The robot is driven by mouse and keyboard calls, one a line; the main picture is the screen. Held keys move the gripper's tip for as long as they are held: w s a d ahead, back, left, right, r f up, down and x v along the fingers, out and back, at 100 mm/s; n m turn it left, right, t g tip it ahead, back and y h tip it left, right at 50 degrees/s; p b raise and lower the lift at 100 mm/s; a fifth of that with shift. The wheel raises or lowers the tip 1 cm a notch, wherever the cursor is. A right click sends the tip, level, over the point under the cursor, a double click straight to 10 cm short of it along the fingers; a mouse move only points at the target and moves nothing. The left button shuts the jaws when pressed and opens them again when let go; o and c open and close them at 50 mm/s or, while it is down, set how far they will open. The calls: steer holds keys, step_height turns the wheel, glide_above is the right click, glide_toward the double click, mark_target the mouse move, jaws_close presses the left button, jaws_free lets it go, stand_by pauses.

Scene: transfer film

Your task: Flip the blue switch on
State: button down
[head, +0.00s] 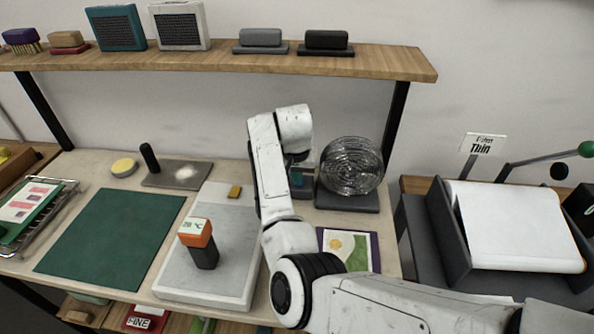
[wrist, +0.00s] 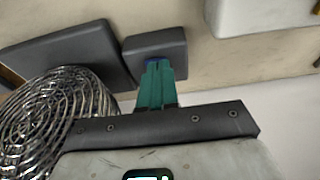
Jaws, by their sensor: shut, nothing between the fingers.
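A small dark grey switch box (wrist: 157,43) shows in the wrist view, with a bit of blue switch (wrist: 153,61) at its near edge. My gripper (wrist: 156,68) has teal fingers, shut with nothing between them. Their tips are right at the blue switch and cover most of it. I cannot tell whether they touch it or which way the switch is set. In the head view my gripper (head: 298,180) points down just left of the wire-caged fan, and my arm and fingers mostly hide the box and switch.
The round wire-caged fan (head: 352,165) stands on a dark base close beside my gripper. A pale slab (head: 210,285) holding an orange-topped device (head: 197,233) lies to the left. A picture card (head: 348,250) lies in front. A wooden shelf (head: 220,62) runs above the back.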

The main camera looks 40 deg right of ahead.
steer(key=shift+s+f, duration=0.1)
steer(key=shift+f, duration=0.35)
steer(key=shift+a+r, duration=0.15)
steer(key=shift+r, duration=0.05)
steer(key=shift+d+r, duration=0.1)
steer(key=shift+d, duration=0.1)
steer(key=shift+w+d+r, duration=0.25)
steer(key=shift+w+d, duration=0.2)
steer(key=shift+w, duration=0.05)
